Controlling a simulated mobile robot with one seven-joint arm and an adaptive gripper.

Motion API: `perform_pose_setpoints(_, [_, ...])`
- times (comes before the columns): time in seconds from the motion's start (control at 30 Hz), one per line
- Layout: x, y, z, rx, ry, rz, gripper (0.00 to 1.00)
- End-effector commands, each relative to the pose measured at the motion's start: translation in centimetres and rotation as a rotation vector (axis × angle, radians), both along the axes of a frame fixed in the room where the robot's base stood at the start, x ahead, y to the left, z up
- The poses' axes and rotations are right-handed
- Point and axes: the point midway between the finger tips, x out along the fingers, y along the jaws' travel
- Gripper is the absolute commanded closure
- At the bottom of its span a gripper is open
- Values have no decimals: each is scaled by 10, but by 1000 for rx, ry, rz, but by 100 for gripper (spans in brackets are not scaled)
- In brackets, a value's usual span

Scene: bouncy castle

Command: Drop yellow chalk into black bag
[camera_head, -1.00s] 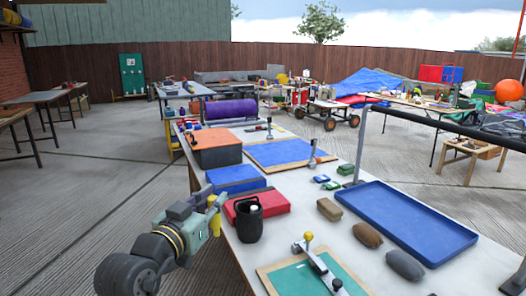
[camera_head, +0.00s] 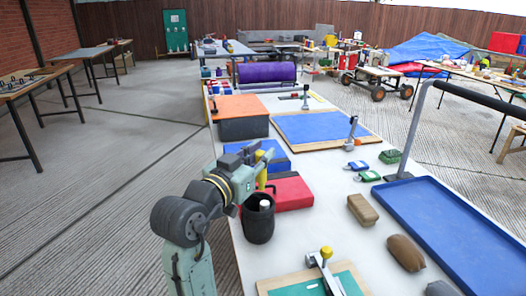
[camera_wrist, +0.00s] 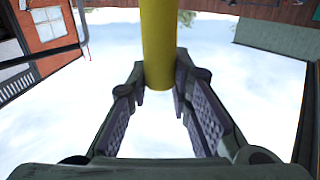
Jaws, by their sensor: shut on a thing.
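My gripper (camera_head: 264,158) is in the middle of the head view, above the table's left edge and just behind the black bag. It is shut on the yellow chalk (camera_head: 262,180), a thick yellow stick. In the wrist view the chalk (camera_wrist: 158,45) runs from the top edge down to between the two fingers (camera_wrist: 160,90). The black bag (camera_head: 258,226) stands upright on the table's near left edge, like a small dark pot with a handle. Something white shows at its opening. The chalk's lower end appears close to the bag's back rim; I cannot tell whether it is over the opening.
A red box (camera_head: 292,192) and a blue box (camera_head: 278,155) lie beside and behind the bag. A green board with a yellow-knobbed clamp (camera_head: 326,254) is in front. A blue tray (camera_head: 450,225), brown bags (camera_head: 362,209) and small packets (camera_head: 357,165) lie to the right.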

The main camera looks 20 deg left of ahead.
Motion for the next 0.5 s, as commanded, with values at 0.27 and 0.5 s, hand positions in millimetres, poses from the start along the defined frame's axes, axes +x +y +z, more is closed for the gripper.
perform_pose_setpoints(0.27, [0,0,-38,0,0,1,100])
perform_pose_setpoints(0.5, [0,0,-51,0,0,0,100])
